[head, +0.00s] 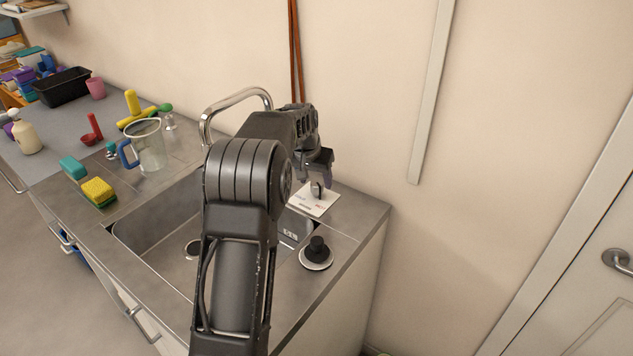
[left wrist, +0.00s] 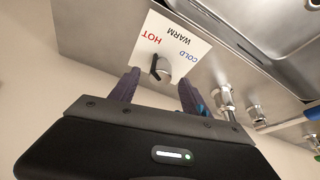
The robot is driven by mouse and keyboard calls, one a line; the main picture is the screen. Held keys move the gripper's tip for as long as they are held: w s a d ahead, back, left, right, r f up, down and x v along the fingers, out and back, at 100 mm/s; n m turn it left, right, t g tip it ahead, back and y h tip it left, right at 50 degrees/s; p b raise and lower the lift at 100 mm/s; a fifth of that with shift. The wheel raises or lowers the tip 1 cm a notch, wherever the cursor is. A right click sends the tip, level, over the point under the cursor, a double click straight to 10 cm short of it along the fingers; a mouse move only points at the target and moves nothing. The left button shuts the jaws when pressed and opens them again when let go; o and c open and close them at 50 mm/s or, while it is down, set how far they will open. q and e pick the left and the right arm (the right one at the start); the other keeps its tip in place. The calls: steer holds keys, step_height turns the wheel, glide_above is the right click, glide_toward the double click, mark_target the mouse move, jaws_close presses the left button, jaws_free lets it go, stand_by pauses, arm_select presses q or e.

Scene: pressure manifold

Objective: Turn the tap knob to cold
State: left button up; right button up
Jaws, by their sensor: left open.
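The tap knob (head: 317,188) stands on a white card (head: 315,206) at the back right of the sink counter. In the left wrist view the knob (left wrist: 163,69) is a light round body with a dark bar, and the card (left wrist: 188,30) reads HOT, WARM and COLD. The dark bar seems to lie on the HOT side, but its exact setting is hard to tell. My left gripper (head: 319,168) is open just above the knob. Its fingers (left wrist: 157,84) are apart, one to each side of the knob, with no visible contact. My right gripper is not in view.
A curved metal faucet (head: 236,97) rises behind the sink (head: 150,222), partly hidden by my left arm. A glass jug (head: 150,148) and sponges (head: 98,191) stand at left. The wall is close behind.

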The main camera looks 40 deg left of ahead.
mark_target(316, 185)
arm_select(q)
steer(key=shift+x, duration=1.4)
steer(key=shift+c, duration=0.5)
jaws_close()
